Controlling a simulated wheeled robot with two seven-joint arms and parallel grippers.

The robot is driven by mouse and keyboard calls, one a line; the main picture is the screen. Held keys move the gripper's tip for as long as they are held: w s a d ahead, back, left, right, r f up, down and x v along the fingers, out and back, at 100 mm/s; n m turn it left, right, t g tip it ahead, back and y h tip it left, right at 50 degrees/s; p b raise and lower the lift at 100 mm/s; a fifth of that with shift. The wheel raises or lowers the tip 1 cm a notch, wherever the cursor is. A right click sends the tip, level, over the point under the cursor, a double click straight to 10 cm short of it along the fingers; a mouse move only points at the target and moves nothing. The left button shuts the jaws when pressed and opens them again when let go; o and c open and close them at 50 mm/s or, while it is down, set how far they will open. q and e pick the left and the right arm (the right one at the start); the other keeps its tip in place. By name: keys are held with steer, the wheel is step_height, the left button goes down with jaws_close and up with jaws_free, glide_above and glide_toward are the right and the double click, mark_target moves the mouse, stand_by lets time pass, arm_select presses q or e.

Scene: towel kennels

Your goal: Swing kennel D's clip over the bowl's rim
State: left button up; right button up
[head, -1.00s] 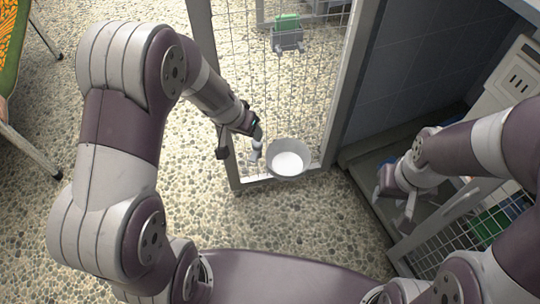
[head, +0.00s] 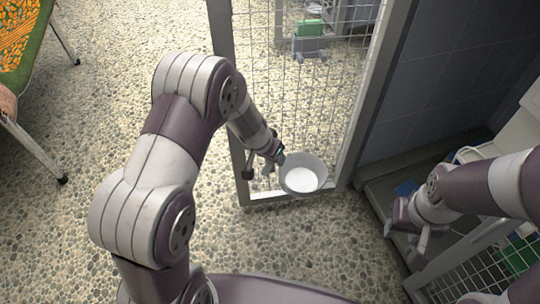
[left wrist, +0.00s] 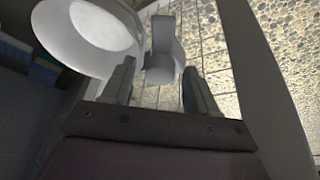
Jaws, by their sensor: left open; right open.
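The grey bowl (head: 322,172) with a white inside sits at the wire door, low down near its bottom rail. In the left wrist view the bowl's rim (left wrist: 62,55) fills the upper left. A grey clip (left wrist: 162,60) stands beside the rim there, in front of the mesh, and appears not to lie over it. My left gripper (left wrist: 158,85) is open, with one finger on each side of the clip's lower end; contact cannot be told. In the head view the left gripper (head: 273,160) is partly hidden at the bowl's left edge. My right gripper (head: 405,232) is open and empty at the right.
The wire door's frame (head: 374,95) stands upright around the mesh. Behind the mesh is a green and grey object (head: 309,40). A dark tiled kennel wall (head: 430,95) is at right, with another mesh panel (head: 480,270) low right. Pebbled floor (head: 80,180) is free at left.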

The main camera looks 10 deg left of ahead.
arm_select(q)
steer(key=c, duration=1)
steer(key=shift+r+n+p, duration=0.2)
steer(key=shift+n+p, duration=0.2)
steer(key=shift+p, duration=0.35)
steer(key=shift+c, duration=0.2)
steer(key=n+y+p, duration=0.1)
steer(key=n+p, duration=0.2)
steer(key=p, duration=0.3)
steer(key=n+y+p, duration=0.1)
steer(key=n+p, duration=0.3)
steer(key=p, duration=0.3)
steer(key=n+y+p, duration=0.2)
steer(key=n+p, duration=0.1)
steer(key=p, duration=0.3)
steer(key=shift+d+r+g, duration=0.2)
steer(key=shift+d+g, duration=0.1)
steer(key=shift+f+n+p, duration=0.1)
steer(key=shift+n+p, duration=0.5)
steer(key=shift+n, duration=0.1)
steer(key=shift+f+n+y+p, duration=0.25)
steer(key=shift+n+y, duration=0.25)
steer(key=shift+n, duration=0.3)
steer(key=shift+w+n+g, duration=0.1)
steer(key=shift+n+g, duration=0.4)
steer(key=shift+n, duration=0.3)
steer(key=shift+d+n+g+y, duration=0.1)
steer(key=shift+n+g+y, duration=0.3)
steer(key=shift+n, duration=0.7)
